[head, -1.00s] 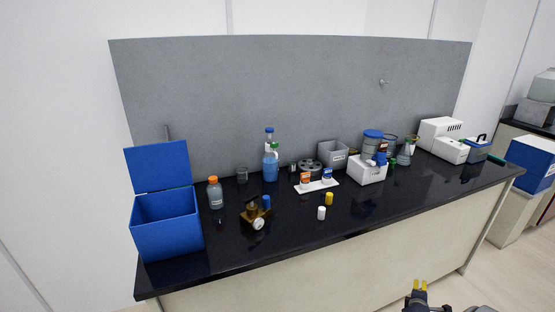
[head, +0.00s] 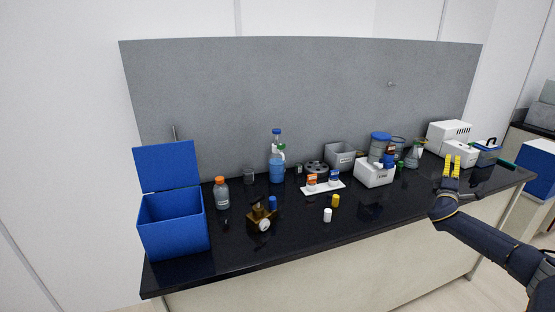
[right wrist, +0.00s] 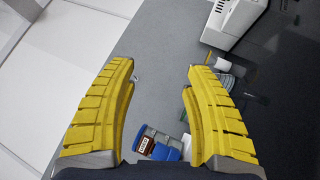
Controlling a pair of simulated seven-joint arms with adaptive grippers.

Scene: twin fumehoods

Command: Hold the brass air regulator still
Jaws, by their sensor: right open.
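The brass air regulator (head: 258,215) stands on the black bench towards the left front, with a blue knob (head: 272,203) on top and a round white gauge (head: 264,225) facing forward. My right gripper (head: 451,166), with yellow fingers, is raised over the right end of the bench, far to the right of the regulator. It is open and empty; the right wrist view shows its two yellow fingers (right wrist: 160,100) apart with nothing between them. The regulator is not seen in the right wrist view. My left gripper is not in view.
An open blue box (head: 173,222) and an orange-capped bottle (head: 221,193) stand left of the regulator. A white cap (head: 327,215) and a yellow cap (head: 335,200) stand to its right. Several bottles and white devices (head: 448,136) fill the back and right. The front middle is clear.

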